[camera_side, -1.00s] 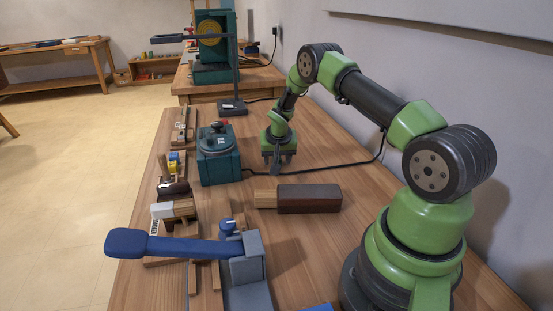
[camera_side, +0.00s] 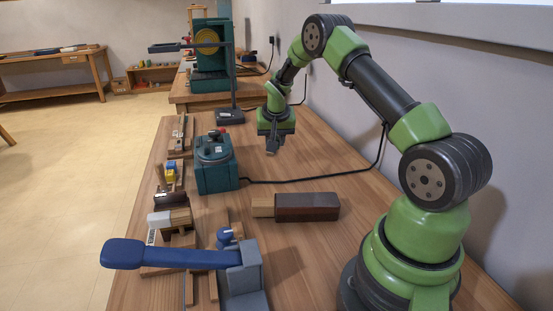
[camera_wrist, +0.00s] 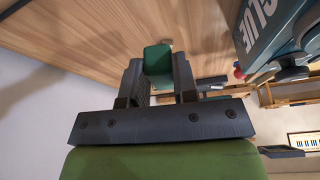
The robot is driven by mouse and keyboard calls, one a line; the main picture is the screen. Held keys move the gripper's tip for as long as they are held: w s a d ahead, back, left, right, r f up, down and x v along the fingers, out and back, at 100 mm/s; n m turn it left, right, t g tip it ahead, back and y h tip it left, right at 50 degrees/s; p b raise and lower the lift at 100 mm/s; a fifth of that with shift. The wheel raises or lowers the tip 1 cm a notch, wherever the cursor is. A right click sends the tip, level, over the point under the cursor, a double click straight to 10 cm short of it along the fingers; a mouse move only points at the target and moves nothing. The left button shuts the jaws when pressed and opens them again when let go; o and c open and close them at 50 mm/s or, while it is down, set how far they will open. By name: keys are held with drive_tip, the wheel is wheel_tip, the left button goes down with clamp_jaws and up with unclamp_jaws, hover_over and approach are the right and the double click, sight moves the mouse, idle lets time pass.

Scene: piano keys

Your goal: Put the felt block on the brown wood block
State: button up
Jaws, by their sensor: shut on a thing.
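The green felt block (camera_wrist: 158,58) is between my gripper's two dark fingers in the wrist view. My gripper (camera_wrist: 157,76) is shut on it. In the side view my gripper (camera_side: 272,145) is above the far part of the bench, fingers down, to the right of the teal glue pot; the felt block cannot be made out there. The brown wood block (camera_side: 308,207) lies on the bench nearer the side camera, with a paler wood piece (camera_side: 262,205) at its left end. My gripper is well apart from it.
The teal glue pot (camera_side: 217,172) stands left of my gripper, its cable running right across the bench. A blue-handled tool (camera_side: 175,254) is at the front left. Several small wood parts line the left edge. Bench around the brown block is mostly clear.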

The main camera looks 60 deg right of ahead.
drive_tip(key=shift+a+r, duration=0.15)
drive_tip(key=shift+r, duration=0.4)
drive_tip(key=shift+s+a+r+m, duration=0.15)
drive_tip(key=shift+a+r+m, duration=0.05)
drive_tip(key=shift+a+m, duration=0.1)
drive_tip(key=s+a+r+m+g, duration=0.25)
drive_tip(key=s+a+m, duration=0.25)
drive_tip(key=a+m, duration=0.25)
drive_tip(key=m+g, duration=0.4)
drive_tip(key=m, duration=0.4)
hover_over(294, 201)
drive_tip(key=a, duration=0.1)
drive_tip(key=f, duration=0.2)
drive_tip(key=w+f, duration=0.1)
drive_tip(key=shift+a+f+t+y, duration=0.1)
drive_tip(key=shift+f+t+y, duration=0.05)
drive_tip(key=shift+t+y, duration=0.15)
drive_tip(key=shift+f, duration=2.25)
drive_tip(key=o, duration=0.9)
drive_tip(key=shift+f, duration=0.1)
